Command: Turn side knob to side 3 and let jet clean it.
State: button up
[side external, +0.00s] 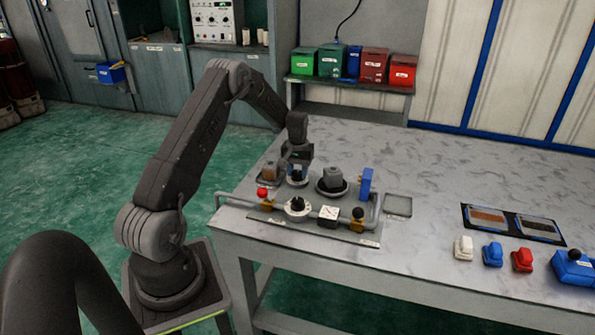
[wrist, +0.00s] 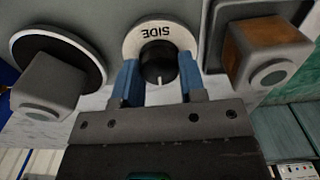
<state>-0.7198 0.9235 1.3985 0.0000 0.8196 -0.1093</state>
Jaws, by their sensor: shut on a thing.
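The side knob (wrist: 157,66) is black with a white pointer line. It sits in a white round dial (wrist: 132,40) marked "SIDE", upside down in the wrist view. My gripper (wrist: 160,80) has its two blue fingers shut on the knob, one on each side. In the side external view my gripper (side external: 297,160) reaches down over the knob at the back of the fixture plate. A grey block (side external: 333,176) stands on a round black-edged base to its right; it also shows in the wrist view (wrist: 52,85). Side numbers on the dial cannot be read.
A brown-faced block (side external: 269,173) stands close left of my gripper. A blue block (side external: 366,184) stands right. The table's back is clear.

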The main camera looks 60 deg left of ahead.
aim_at(298, 172)
jog(key=shift+m, duration=1.5)
jog(key=o, duration=0.9)
jog(key=shift+r, duration=0.1)
notch_tip(298, 172, up, 14)
jog(key=shift+f, duration=0.2)
